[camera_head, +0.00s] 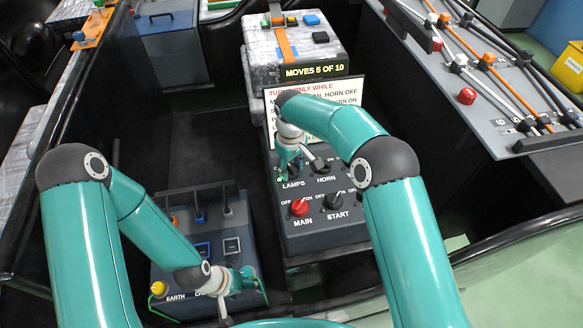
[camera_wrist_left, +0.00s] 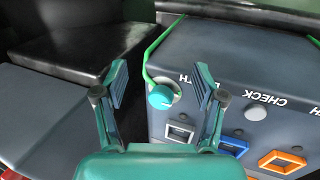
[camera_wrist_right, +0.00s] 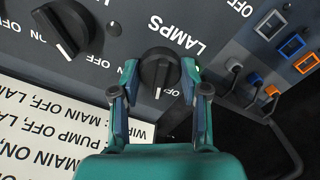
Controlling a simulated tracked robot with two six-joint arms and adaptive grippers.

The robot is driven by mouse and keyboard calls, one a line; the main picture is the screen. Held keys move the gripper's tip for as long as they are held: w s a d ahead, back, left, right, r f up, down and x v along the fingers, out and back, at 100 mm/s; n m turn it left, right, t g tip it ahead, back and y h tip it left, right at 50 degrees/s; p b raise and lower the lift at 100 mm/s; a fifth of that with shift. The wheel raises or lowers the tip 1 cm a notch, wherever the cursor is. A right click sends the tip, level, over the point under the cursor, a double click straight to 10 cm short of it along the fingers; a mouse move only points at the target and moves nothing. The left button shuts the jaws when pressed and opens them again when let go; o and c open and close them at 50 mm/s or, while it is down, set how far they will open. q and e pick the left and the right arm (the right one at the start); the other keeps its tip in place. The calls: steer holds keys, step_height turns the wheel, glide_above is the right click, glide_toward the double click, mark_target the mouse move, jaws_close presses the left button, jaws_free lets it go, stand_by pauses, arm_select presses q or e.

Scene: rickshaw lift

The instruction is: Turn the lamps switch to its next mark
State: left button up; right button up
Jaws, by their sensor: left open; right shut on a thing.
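The lamps switch (camera_wrist_right: 159,70) is a round black knob with a raised grip and a white pointer mark, seen in the right wrist view under the upside-down word LAMPS. Its pointer mark faces the bottom of that picture. My right gripper (camera_wrist_right: 160,84) is shut on it, one finger on each side. In the head view my right gripper (camera_head: 291,168) comes down on the panel just above LAMPS and largely hides the switch. My left gripper (camera_wrist_left: 160,84) is open over the lower box; a teal knob (camera_wrist_left: 160,97) shows between its fingers, apart from them.
The horn switch (camera_head: 320,163), red main switch (camera_head: 299,208) and start switch (camera_head: 334,201) sit close by on the same panel. A white sign (camera_head: 350,95) behind is partly covered by my right arm. A display (camera_head: 314,71) reads MOVES 5 OF 10. The lower box (camera_head: 170,268) stands left.

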mark_target(292, 167)
steer(key=n, duration=0.4)
steer(key=shift+w+n, duration=0.1)
steer(key=shift+n, duration=0.3)
stand_by(0.4)
steer(key=o, duration=1.1)
steer(key=shift+o, duration=0.2)
step_height(292, 167, up, 12)
